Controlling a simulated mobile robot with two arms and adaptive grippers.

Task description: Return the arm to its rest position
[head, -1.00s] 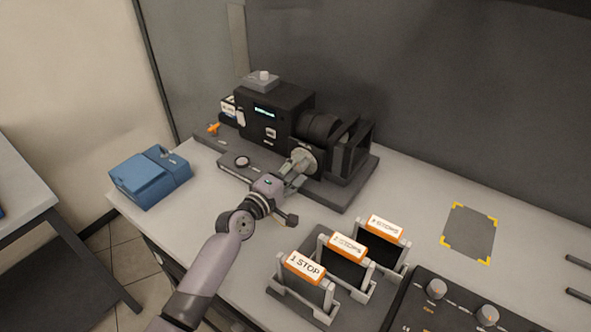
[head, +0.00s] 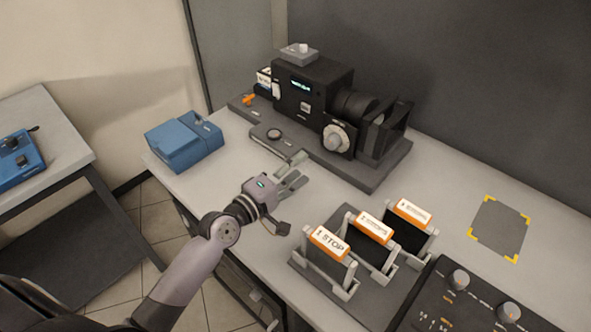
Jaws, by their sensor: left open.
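My left gripper (head: 294,172) is open and empty above the front part of the light table (head: 232,146). It is in front of the black camera rig (head: 312,92), apart from its round grey knob (head: 336,137). My left arm comes in from the lower left and is bent at the wrist. My right gripper is not in view.
A rack of filter plates with orange labels (head: 329,243) stands right of my gripper. A black control panel (head: 455,300) is at the lower right. A blue case (head: 184,141) sits at the table's left edge. A yellow-cornered grey pad (head: 499,228) lies empty at right.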

